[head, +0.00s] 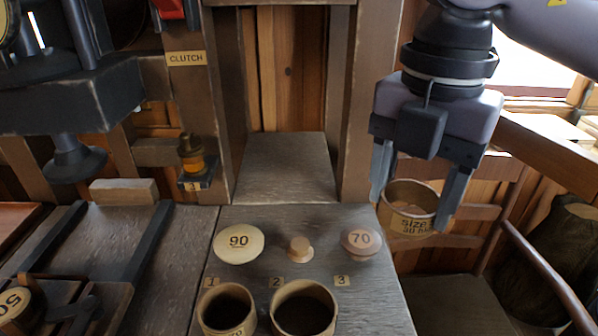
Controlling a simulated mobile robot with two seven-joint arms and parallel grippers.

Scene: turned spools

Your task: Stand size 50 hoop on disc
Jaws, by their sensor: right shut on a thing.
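My right gripper (418,195) is shut on a tan hoop (411,222), held beyond the right edge of the bench, clear of it. The hoop's label starts with "size"; its number is small and looks like 30 or 50. A round disc marked 50 (12,302) is at the lower left, partly cut off by the picture edge. A cream disc marked 90 (238,243) and a brownish disc marked 70 (361,241) lie on the bench. My left gripper is not in view.
A small wooden knob (299,248) stands between the discs. Two open hoops (228,306) (304,310) stand at the bench front near tags 1, 2 and 3. Dark rails (140,245) and a dark machine (70,95) occupy the left. A chair (455,290) stands at right.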

